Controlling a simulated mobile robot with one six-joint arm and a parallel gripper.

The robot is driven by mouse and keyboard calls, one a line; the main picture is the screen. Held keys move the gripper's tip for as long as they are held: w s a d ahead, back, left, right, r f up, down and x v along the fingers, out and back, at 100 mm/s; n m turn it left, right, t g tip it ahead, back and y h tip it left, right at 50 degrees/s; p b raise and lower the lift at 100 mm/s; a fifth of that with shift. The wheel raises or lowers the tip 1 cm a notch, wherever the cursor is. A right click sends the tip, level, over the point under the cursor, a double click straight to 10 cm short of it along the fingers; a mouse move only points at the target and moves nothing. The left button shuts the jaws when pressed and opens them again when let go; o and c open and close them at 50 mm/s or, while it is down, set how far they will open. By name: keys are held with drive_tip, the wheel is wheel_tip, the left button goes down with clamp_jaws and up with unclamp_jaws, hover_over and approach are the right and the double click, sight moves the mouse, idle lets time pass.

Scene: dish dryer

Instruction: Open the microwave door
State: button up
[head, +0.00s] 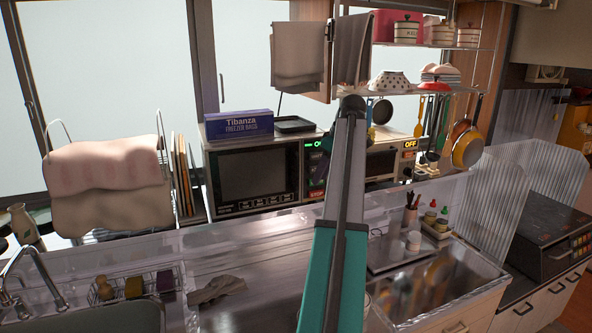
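The microwave (252,175) stands on the back counter left of centre, with a dark window and a row of buttons under it. Its door looks shut. A control panel (316,190) with a green display and a red button is at its right side, partly covered by my arm. My teal and grey arm rises through the middle of the view. My gripper (319,164) seems to be the small dark part by the control panel, mostly hidden behind my arm. I cannot make out its fingers, nor whether it touches the microwave.
A blue freezer-bag box (239,124) and a black tray (295,124) lie on the microwave. A second oven (382,162) stands to its right. Towels hang on a rack (160,165) at left. A sink and a clear-sided counter lie in front. Utensils and pans hang at right.

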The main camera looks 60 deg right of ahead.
sight(298, 166)
drive_tip(key=w+p, duration=0.1)
drive_tip(key=w, duration=0.4)
drive_tip(key=w+p, duration=0.2)
drive_tip(key=w, duration=0.2)
drive_tip(key=shift+w+d+r, duration=0.1)
drive_tip(key=shift+w+d, duration=0.1)
drive_tip(key=shift+w, duration=0.15)
drive_tip(key=shift+f+p, duration=0.55)
drive_tip(key=shift+f, duration=0.1)
clamp_jaws()
drive_tip(key=shift+a, duration=0.1)
